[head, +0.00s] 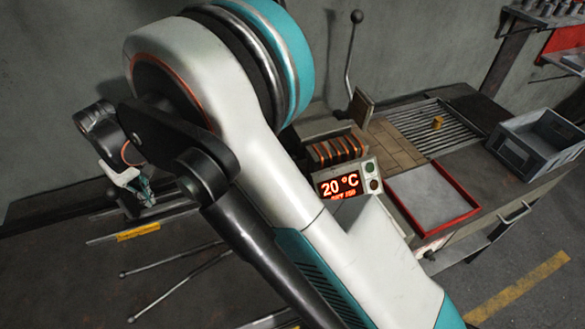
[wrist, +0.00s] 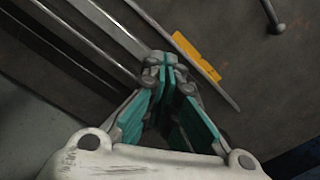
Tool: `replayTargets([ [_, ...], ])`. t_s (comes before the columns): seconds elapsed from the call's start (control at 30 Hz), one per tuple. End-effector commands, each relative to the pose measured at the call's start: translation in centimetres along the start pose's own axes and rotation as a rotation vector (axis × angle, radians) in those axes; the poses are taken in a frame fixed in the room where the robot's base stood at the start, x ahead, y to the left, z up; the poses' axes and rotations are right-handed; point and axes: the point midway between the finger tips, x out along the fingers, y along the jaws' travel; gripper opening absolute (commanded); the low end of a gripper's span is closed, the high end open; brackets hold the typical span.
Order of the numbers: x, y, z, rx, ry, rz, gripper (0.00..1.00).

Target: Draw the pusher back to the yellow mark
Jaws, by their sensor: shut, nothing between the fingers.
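The yellow mark (head: 138,231) is a short strip on the dark surface at the left of the head view, beside long metal rails (head: 100,240). It also shows in the wrist view (wrist: 197,57), just right of the fingertips. My gripper (head: 146,194) has teal finger pads and points down at the rails, behind the mark. In the wrist view its fingertips (wrist: 165,64) meet over the rails (wrist: 85,50), with nothing seen between them. I cannot make out the pusher clearly; my gripper and arm cover part of the rails.
Thin rods (head: 172,292) with ball ends lie in front of the mark. A display reading 20 °C (head: 338,186), a red-rimmed tray (head: 474,208), a grey crate (head: 540,140) and an upright lever (head: 350,50) stand to the right. My arm crosses the middle of the head view.

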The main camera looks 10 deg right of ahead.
Motion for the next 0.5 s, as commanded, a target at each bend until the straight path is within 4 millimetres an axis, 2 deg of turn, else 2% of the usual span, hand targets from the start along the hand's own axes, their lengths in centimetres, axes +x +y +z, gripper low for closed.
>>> replayTargets([
  [0.27,-0.1,1.3,0.8,0.000,0.000,0.000,0.00],
  [0.5,-2.5,1.3,0.8,0.000,0.000,0.000,0.00],
])
